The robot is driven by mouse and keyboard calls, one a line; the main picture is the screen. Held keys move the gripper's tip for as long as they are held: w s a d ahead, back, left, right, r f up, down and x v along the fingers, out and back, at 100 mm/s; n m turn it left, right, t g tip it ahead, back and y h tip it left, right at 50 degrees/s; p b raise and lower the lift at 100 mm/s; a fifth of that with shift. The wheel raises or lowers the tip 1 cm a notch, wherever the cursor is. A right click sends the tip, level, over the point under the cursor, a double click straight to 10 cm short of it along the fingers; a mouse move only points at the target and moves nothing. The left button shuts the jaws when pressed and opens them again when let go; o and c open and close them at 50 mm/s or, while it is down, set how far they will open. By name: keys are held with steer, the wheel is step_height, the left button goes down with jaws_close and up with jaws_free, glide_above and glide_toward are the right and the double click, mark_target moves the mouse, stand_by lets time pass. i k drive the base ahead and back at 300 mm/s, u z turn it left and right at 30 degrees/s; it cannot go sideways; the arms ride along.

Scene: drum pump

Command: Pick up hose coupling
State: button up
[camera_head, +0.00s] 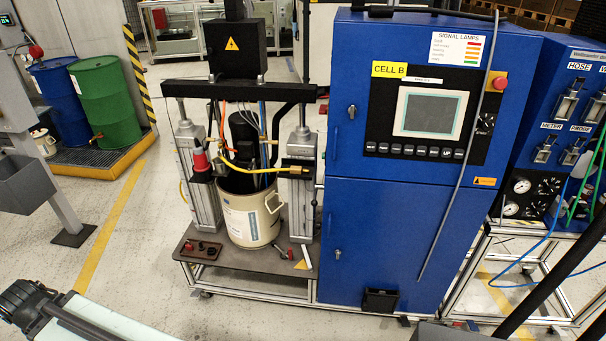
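I cannot single out the hose coupling with certainty at this size. A small brown tray (201,252) with dark fittings lies at the left of the pump's platform, and a small red-ended piece (279,248) lies at its right. A yellow hose (245,169) runs across the drum pump to a fitting by the right column. The cream drum (250,222) stands upright between two grey columns (204,196). I see no gripper that I can make out in this view.
A blue cabinet (385,235) marked CELL B stands right of the pump. A blue panel (565,110) with gauges and hoses is at far right. Blue and green drums (103,95) stand at back left. The floor (130,225) left of the platform is clear.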

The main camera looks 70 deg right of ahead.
mark_target(294, 169)
steer(key=z, duration=1.05)
steer(key=i, duration=0.8)
